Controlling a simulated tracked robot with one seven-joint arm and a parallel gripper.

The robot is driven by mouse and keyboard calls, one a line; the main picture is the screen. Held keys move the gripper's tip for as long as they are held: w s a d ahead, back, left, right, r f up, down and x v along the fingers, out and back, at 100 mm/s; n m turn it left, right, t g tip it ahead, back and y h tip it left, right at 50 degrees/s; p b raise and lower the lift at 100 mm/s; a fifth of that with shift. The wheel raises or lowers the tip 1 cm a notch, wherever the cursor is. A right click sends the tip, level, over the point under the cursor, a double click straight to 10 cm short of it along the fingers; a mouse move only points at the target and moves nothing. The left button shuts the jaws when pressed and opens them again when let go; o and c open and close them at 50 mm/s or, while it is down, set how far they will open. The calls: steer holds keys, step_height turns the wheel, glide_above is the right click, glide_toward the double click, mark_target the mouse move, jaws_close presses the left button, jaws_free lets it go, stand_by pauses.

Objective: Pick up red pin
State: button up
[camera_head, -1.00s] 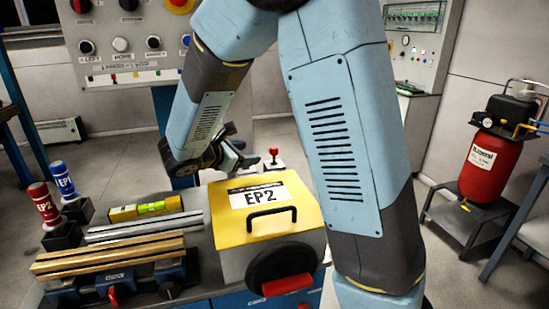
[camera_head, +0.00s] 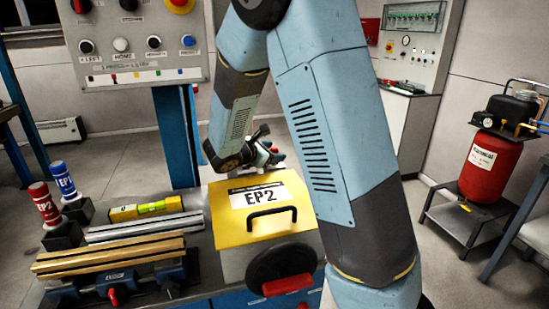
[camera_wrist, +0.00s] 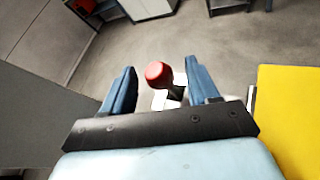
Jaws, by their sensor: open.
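A pin with a round red head (camera_wrist: 158,73) and a dark stem shows in the wrist view, above a pale block (camera_wrist: 166,102). My gripper (camera_wrist: 160,66) is open, with one blue finger on each side of the red head in this view. A gap shows between the head and each finger. I cannot tell how far below the fingertips the pin is. In the head view my gripper (camera_head: 270,152) is behind the yellow-lidded EP2 box (camera_head: 225,222), and the pin is mostly hidden there by my gripper and arm.
The EP2 box stands close, its yellow lid (camera_wrist: 290,105) at right in the wrist view. A red EP2 cylinder (camera_head: 44,203) and a blue EP1 cylinder (camera_head: 63,178) stand at left. A yellow level (camera_head: 146,208) and a vise (camera_head: 110,275) are on the bench.

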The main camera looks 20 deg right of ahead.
steer(key=shift+x, duration=0.8)
steer(key=c, duration=1.1)
